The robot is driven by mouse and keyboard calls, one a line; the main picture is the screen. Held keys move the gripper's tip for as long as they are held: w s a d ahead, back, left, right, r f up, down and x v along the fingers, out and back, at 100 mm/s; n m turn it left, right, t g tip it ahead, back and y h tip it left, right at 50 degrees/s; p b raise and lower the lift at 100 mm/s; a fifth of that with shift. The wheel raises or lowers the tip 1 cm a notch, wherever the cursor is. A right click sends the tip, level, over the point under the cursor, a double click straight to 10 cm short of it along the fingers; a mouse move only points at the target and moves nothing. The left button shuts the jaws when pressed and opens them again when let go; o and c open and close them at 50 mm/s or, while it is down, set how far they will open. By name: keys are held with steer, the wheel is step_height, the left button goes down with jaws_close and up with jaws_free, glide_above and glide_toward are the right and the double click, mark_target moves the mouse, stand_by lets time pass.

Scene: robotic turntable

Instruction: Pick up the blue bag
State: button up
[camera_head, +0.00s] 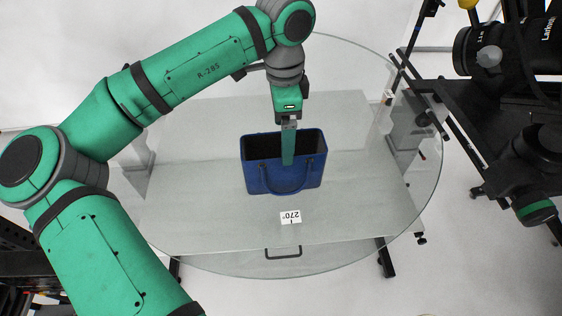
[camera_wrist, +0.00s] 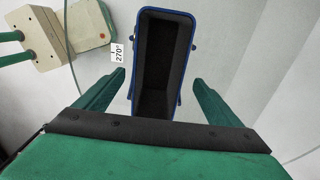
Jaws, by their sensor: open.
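The blue bag (camera_head: 262,180) stands upright on the round glass turntable (camera_head: 215,245), with its dark top opening up and a blue handle on its front side. My gripper (camera_head: 288,160) points down over the bag in the head view. In the wrist view the bag's blue rim and dark inside (camera_wrist: 160,60) lie ahead, between the lines of my two green fingers. My gripper (camera_wrist: 160,80) is open, with one fingertip on each side of the bag. I cannot tell whether the fingers touch it. Part of the bag's far rim is hidden behind my finger in the head view.
A white "270°" label (camera_head: 290,217) lies in front of the bag. A camera with a large lens (camera_head: 480,48) and a black stand are at the right, beyond the turntable's edge. A beige device (camera_wrist: 90,25) shows in the wrist view. The glass around the bag is clear.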

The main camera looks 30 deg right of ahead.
mark_target(257, 149)
step_height(257, 149, down, 7)
steer(key=shift+s+f, duration=0.15)
stand_by(0.4)
steer(key=shift+f, duration=0.25)
stand_by(0.5)
steer(key=c, duration=1.8)
